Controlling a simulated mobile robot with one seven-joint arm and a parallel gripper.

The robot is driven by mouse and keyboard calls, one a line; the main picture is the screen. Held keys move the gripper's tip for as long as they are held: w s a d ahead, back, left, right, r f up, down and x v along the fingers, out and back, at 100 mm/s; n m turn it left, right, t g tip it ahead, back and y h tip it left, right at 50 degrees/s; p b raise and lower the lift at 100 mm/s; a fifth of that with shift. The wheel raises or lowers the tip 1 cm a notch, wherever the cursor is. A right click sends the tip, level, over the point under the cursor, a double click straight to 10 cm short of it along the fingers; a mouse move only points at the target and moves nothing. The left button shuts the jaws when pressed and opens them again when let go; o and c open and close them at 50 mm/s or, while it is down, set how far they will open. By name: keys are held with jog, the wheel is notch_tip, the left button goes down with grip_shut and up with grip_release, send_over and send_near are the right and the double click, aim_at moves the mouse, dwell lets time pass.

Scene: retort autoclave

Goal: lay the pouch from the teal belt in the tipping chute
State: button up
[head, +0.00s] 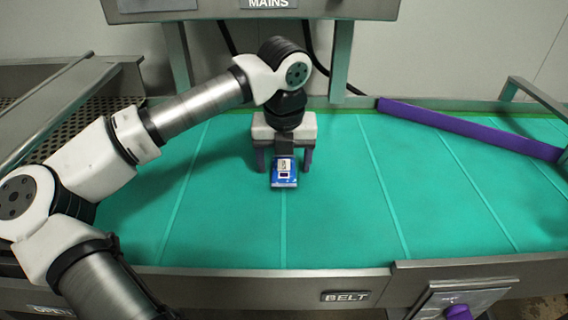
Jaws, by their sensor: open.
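The teal belt (340,225) runs across the middle of the head view. A small blue pouch (284,181) with a white and dark label lies flat on it, left of centre. My gripper (284,165) points down just behind and above the pouch, with one purple finger to each side. The fingers are apart, and I see nothing held between them. Part of the pouch's far end is hidden by the gripper. I cannot identify the tipping chute for sure in this view.
A purple bar (455,125) slants across the belt at the back right. A metal frame with a perforated tray (75,115) stands at the left. A panel marked MAINS (250,8) hangs above on posts. A purple knob (458,312) sits at the front right.

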jog(key=shift+f, duration=0.35)
jog(key=c, duration=1.2)
jog(key=shift+o, duration=0.2)
jog(key=shift+r, duration=0.1)
